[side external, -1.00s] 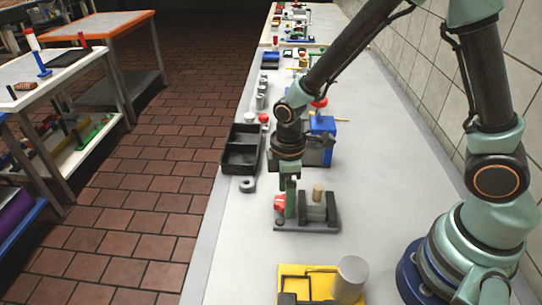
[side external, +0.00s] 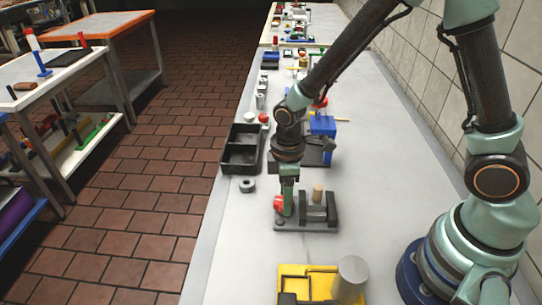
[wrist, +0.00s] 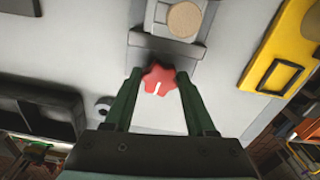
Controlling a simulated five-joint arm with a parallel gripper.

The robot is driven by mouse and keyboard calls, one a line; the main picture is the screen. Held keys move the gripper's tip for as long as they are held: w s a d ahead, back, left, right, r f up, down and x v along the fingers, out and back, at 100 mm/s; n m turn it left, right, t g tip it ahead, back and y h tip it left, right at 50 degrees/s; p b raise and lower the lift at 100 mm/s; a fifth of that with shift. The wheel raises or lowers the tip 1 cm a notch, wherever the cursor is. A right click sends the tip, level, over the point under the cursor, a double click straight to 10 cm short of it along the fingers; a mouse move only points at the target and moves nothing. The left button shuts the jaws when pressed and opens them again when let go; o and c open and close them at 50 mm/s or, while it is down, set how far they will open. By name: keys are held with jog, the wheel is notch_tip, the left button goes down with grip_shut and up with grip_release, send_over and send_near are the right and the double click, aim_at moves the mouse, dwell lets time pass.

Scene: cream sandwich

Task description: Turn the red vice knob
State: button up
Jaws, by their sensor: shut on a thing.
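The red vice knob (wrist: 159,79) is star-shaped with a white mark and sits at the end of the grey vice (wrist: 165,50). In the side view the knob (side external: 279,204) shows at the left end of the vice (side external: 318,212), partly hidden by my gripper. My gripper (wrist: 158,82) has its two green fingers around the knob, one on each side, and is shut on it. In the side view my gripper (side external: 285,200) points down at the knob. A tan round piece (side external: 318,190) stands upright in the vice.
A black two-part tray (side external: 240,160) lies behind and to the left, with a grey ring (side external: 247,185) beside it. A yellow tray (side external: 290,272) and a grey cylinder (side external: 350,278) stand in front. A blue block (side external: 322,124) is behind. The bench right of the vice is clear.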

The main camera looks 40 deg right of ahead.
jog(key=m, duration=0.4)
jog(key=shift+a+m, duration=0.1)
jog(key=shift+m, duration=0.3)
jog(key=shift+s+m, duration=0.1)
jog(key=shift+m, duration=1.7)
jog(key=o, duration=1.4)
jog(key=shift+c, duration=0.2)
